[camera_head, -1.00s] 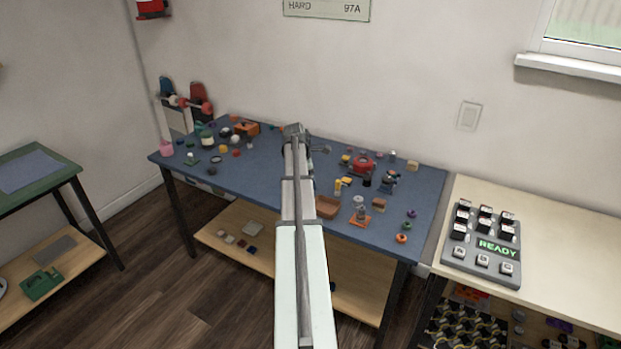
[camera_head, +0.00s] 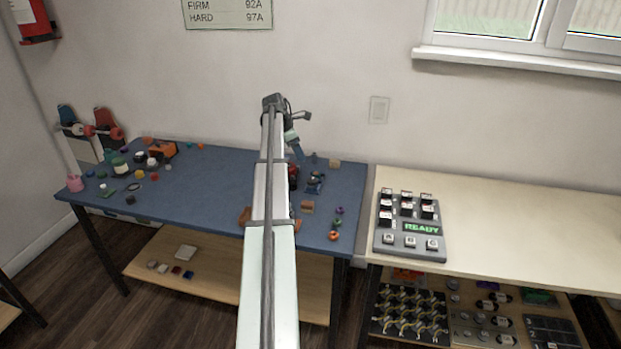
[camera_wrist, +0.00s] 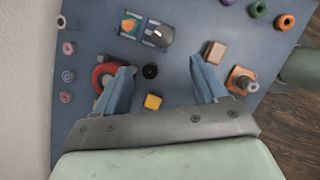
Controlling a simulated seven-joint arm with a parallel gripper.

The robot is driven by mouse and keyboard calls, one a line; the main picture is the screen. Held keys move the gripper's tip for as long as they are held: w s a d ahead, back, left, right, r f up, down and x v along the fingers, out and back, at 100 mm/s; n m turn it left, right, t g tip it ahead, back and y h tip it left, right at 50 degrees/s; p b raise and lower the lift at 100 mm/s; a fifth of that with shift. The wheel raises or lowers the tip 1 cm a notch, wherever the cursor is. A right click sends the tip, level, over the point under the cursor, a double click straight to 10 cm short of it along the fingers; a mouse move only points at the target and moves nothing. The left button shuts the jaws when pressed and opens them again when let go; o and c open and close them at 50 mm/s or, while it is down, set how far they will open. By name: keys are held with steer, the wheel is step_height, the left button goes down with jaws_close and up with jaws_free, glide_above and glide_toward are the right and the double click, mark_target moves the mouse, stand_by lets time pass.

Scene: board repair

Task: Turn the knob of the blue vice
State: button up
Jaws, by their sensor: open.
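The blue vice (camera_head: 315,183) stands on the right part of the blue table, small in the head view. What I take to be the vice shows near the top of the wrist view (camera_wrist: 146,32), with blue parts, an orange piece and a dark grey rounded piece. I cannot tell clearly which part is the knob. My gripper (camera_head: 298,155) is above the table, close to the vice in the head view. In the wrist view my gripper (camera_wrist: 162,70) has its two blue fingers wide apart, with nothing held. The vice lies beyond the fingertips.
A red round item (camera_wrist: 104,76) is partly hidden by the left finger. A black round piece (camera_wrist: 150,71) and yellow block (camera_wrist: 153,101) lie between the fingers. A brown block (camera_wrist: 215,53) and orange-based item (camera_wrist: 241,80) are near the right finger. A button panel (camera_head: 410,228) stands right.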

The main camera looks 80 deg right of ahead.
mark_target(312, 179)
steer(key=shift+n, duration=0.3)
steer(key=x, duration=1.4)
steer(key=shift+a, duration=0.35)
steer(key=c, duration=1.1)
steer(key=shift+o, duration=0.2)
